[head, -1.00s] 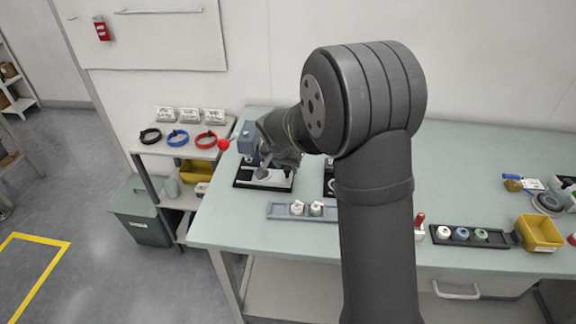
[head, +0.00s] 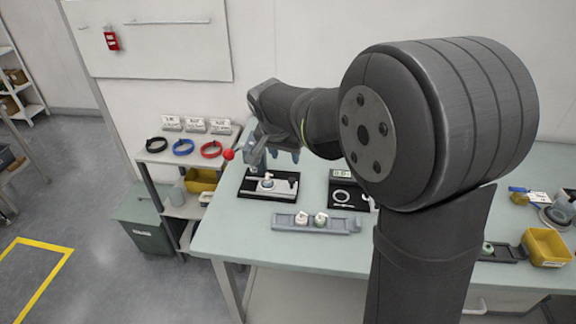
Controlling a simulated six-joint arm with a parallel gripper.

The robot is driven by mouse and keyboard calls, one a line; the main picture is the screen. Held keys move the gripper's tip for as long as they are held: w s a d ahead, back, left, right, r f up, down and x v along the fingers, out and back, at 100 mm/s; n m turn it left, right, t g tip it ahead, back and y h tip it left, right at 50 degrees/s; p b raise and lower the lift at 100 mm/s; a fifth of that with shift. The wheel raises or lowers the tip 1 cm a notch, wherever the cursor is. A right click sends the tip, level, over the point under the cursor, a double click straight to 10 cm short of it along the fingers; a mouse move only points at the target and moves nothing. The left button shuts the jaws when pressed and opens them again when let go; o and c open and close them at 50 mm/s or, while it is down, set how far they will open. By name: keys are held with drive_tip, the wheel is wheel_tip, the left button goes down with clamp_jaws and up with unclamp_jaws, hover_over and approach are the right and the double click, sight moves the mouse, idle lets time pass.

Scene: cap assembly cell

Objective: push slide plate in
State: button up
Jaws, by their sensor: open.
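The slide plate (head: 280,186) is a pale plate on a black base (head: 247,195) at the left of the bench. A small round whitish part sits on it. Behind it stands a blue-grey press (head: 256,160) with a red ball knob (head: 228,154) on its left. My gripper (head: 284,154) is open, above and behind the slide plate, in front of the press. It appears clear of the plate, but its exact gap from the press cannot be told. My gripper and arm hide much of the press.
A grey tray (head: 338,225) with two small capped jars stands in front of the base. A black device (head: 343,190) with a display and ring stands to its right. A shelf with black, blue and red rings is at left. My arm hides the bench's middle.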

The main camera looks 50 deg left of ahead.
sight(290, 182)
drive_tip(key=shift+v, duration=2.15)
drive_tip(key=shift+c, duration=0.2)
